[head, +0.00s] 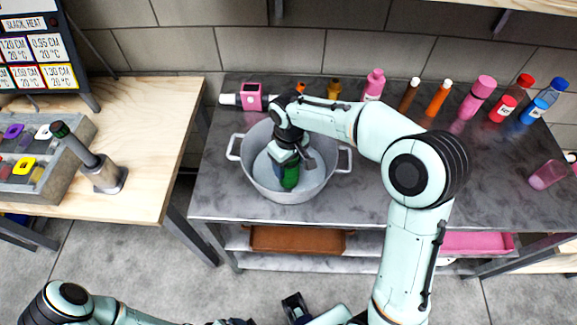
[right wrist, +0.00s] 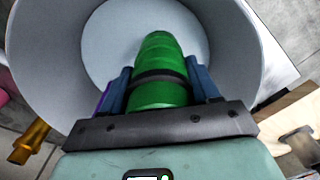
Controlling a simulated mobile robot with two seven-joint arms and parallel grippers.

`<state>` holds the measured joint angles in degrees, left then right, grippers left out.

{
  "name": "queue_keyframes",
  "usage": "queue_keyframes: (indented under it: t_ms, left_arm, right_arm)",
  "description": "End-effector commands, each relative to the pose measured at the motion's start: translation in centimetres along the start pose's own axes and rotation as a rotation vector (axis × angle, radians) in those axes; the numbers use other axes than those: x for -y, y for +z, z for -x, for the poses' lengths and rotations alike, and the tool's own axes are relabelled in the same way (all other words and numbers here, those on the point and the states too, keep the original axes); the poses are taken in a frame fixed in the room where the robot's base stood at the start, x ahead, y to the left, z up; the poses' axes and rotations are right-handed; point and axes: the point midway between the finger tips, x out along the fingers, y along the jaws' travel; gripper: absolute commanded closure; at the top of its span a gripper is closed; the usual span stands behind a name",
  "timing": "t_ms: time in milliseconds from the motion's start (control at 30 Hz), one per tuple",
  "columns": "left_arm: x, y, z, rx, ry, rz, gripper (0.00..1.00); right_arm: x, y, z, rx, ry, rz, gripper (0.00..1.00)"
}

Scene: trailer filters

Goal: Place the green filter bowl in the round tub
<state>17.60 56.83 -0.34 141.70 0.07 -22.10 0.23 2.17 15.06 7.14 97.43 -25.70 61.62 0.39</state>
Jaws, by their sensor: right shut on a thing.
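The green filter bowl (head: 290,178) is a ribbed green cylinder with a dark band. It also shows in the right wrist view (right wrist: 158,62). My right gripper (head: 287,163) points down into the round tub (head: 254,186) and is shut on the bowl, one blue finger on each side. The bowl is inside the tub's rim, above or at its pale floor; I cannot tell whether it touches. The grey tub has two side handles and also fills much of the right wrist view (right wrist: 45,60). My left arm shows at the bottom left in the head view; its gripper's state is unclear.
The tub stands on a grey metal table (head: 400,205). Several bottles stand along its back, including a pink bottle (head: 374,84) and an orange one (head: 438,99). A wooden table (head: 130,205) at left holds a grey tray (head: 36,165) and a dark-handled tool (head: 98,168).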

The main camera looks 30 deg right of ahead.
Motion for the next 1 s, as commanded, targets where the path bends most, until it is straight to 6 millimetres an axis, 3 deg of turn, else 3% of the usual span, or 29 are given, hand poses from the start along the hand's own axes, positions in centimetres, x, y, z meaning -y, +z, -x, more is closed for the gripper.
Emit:
queue_keyframes:
  t_ms: [100, 500, 533, 600, 1000]
  left_arm:
    - [0.1, 0.0, -0.2, 0.001, 0.000, 0.000, 0.05]
    - [0.2, 0.1, -0.4, 0.002, -0.001, 0.001, 0.05]
    - [0.2, 0.1, -0.4, 0.001, -0.001, 0.001, 0.05]
    - [0.1, 0.1, -0.3, 0.001, -0.001, 0.000, 0.05]
    - [0.0, 0.0, 0.0, 0.000, 0.000, 0.000, 0.05]
  right_arm:
    - [0.0, 0.0, -1.3, 0.000, -0.001, 0.000, 0.74]
    - [0.0, 0.0, -1.7, -0.002, 0.000, 0.001, 0.74]
    - [0.0, 0.0, -1.7, -0.001, 0.000, 0.001, 0.33]
    - [0.0, 0.0, -1.6, -0.001, 0.000, 0.001, 0.14]
    - [0.0, -0.1, -0.7, -0.004, 0.001, 0.000, 0.14]
